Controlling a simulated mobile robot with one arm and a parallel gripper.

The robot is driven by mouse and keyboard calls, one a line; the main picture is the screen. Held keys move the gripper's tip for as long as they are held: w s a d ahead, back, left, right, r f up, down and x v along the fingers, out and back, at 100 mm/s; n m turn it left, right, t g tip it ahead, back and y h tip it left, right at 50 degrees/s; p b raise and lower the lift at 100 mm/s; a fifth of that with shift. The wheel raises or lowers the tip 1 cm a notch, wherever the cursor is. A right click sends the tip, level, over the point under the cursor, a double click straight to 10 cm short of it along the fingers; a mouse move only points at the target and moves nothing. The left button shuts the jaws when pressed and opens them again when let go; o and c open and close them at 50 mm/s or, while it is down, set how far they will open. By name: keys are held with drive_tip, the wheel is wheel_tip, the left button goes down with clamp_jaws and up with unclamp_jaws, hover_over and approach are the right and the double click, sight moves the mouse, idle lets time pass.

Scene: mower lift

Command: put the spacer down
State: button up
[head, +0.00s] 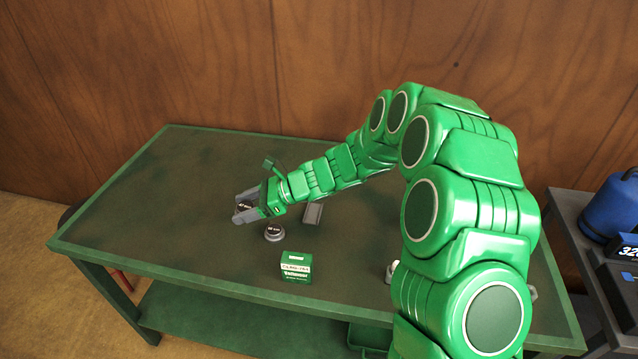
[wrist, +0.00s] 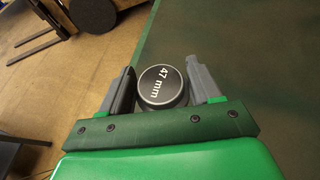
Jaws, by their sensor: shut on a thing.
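My gripper (head: 245,208) is shut on a round dark spacer with a light rim, marked "47 mm" (wrist: 162,86) in the wrist view. The spacer sits between the two grey fingers, its label facing the wrist camera. In the head view my gripper is over the left middle part of the green table (head: 150,200), and the held spacer is mostly covered by the fingers. I cannot tell whether the spacer touches the tabletop. A second round disc (head: 274,232) with a dark labelled top stands on the table, just right of and nearer than my gripper; its label is too small to read.
A green and white box (head: 296,266) stands near the table's front edge. A grey rectangular piece (head: 313,213) lies behind the disc. The table's left and back parts are clear. At right, a side stand holds a blue container (head: 612,205) and a display (head: 627,247).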

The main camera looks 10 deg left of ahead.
drive_tip(key=w+d+r+m+t, duration=0.1)
drive_tip(key=w+d+m+t, duration=0.3)
drive_tip(key=w+d, duration=0.55)
drive_tip(key=w+d+m+t+h, duration=0.1)
drive_tip(key=w+d+m+t, duration=0.3)
drive_tip(key=d, duration=0.6)
drive_tip(key=w+d+f+m+t+h, duration=0.1)
drive_tip(key=w+d+m+t, duration=0.1)
drive_tip(key=w+d, duration=0.6)
drive_tip(key=w+d+m+t+h, duration=0.2)
drive_tip(key=w+d+t, duration=0.15)
drive_tip(key=d, duration=0.75)
hover_over(391, 176)
drive_tip(key=s, duration=0.3)
wheel_tip(391, 176, down, 6)
drive_tip(key=shift+s+d+r, duration=0.1)
drive_tip(key=shift+d, duration=0.05)
drive_tip(key=shift+w+f+y, duration=0.3)
drive_tip(key=shift+w+f, duration=0.85)
drive_tip(key=shift+f, duration=0.2)
drive_tip(key=shift+w+f, duration=0.25)
drive_tip(key=shift+f, duration=0.1)
drive_tip(key=shift+f, duration=0.1)
drive_tip(key=shift+w+f, duration=0.15)
drive_tip(key=shift+a+f, duration=0.2)
drive_tip(key=shift+f, duration=1.2)
